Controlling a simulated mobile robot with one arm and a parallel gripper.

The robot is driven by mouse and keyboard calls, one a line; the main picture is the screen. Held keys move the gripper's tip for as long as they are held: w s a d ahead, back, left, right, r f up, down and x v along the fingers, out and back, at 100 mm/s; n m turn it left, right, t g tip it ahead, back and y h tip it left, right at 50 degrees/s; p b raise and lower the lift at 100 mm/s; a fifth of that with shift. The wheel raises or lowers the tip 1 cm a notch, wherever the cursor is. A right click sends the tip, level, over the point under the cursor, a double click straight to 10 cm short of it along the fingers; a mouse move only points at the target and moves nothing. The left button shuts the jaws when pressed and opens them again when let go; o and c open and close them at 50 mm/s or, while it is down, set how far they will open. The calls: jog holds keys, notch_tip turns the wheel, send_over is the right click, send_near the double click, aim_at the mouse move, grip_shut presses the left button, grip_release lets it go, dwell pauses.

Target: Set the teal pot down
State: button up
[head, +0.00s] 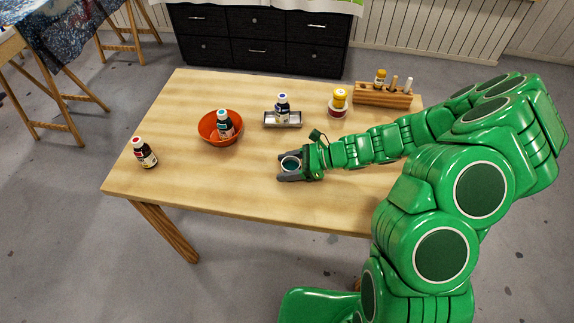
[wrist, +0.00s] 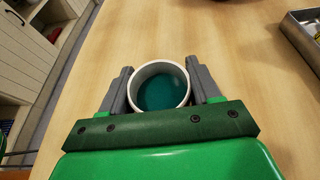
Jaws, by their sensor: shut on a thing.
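The teal pot is a small white-rimmed pot with teal inside, seen from above in the wrist view (wrist: 160,88). In the head view the teal pot (head: 290,163) is at the front middle of the wooden table. My gripper (head: 287,167) is shut on it, with one grey finger on each side; the gripper also shows in the wrist view (wrist: 160,90). The pot looks upright. Its base is hidden, so I cannot tell whether it touches the table or hangs just above it.
On the wooden table (head: 190,180) stand an orange bowl (head: 209,133) holding a bottle, a metal tray (head: 271,122) with a bottle, a yellow-capped jar (head: 338,103), a wooden rack (head: 384,95) and a dark bottle (head: 145,153) at left. The front left of the table is clear.

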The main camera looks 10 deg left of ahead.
jog(key=o, duration=1.1)
jog(key=shift+r, duration=0.15)
jog(key=v, duration=1.2)
